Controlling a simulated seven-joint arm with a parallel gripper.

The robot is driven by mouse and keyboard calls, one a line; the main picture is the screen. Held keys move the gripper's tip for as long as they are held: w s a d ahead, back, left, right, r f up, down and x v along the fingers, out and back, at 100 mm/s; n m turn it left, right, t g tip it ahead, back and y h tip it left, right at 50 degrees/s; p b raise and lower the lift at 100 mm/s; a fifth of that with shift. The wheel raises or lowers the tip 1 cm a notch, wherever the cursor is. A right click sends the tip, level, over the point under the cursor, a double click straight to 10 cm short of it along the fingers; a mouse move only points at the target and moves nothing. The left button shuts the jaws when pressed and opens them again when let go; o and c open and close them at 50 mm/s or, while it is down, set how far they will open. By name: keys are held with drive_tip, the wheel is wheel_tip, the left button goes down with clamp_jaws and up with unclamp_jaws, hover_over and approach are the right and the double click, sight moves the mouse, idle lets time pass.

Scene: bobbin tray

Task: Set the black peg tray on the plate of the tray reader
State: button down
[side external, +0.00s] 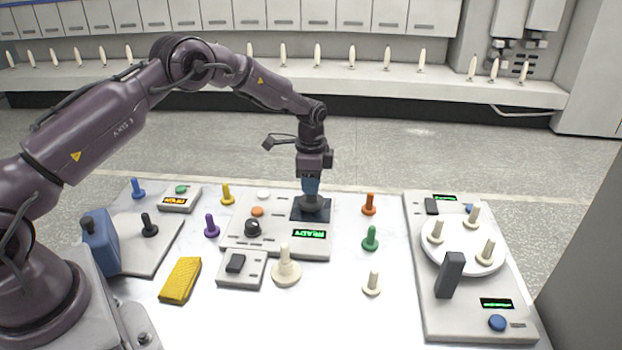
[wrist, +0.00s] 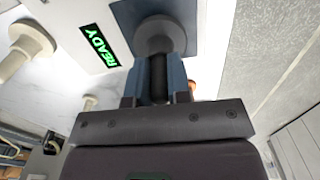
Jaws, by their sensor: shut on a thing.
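My gripper (side external: 311,190) points straight down over the tray reader (side external: 285,243), a pale box with a green READY display. Its blue fingers, also in the wrist view (wrist: 159,84), are shut on the stem of the black peg tray (wrist: 158,72). The peg tray's round grey base (side external: 312,207) is over the dark blue square plate (side external: 325,216) at the reader's back right. The base is upright and at or just above the plate; I cannot tell if it touches. The plate also shows in the wrist view (wrist: 124,14).
Another black peg (side external: 149,227) stands on a grey board at the left. A black knob (side external: 252,228) is on the reader. Orange (side external: 369,204) and green (side external: 370,239) pegs stand close on the right. A turntable (side external: 450,262) bears cream pegs. The front middle table is mostly clear.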

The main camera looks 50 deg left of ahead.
drive_tip(key=shift+f, duration=0.65)
drive_tip(key=c, duration=1)
unclamp_jaws()
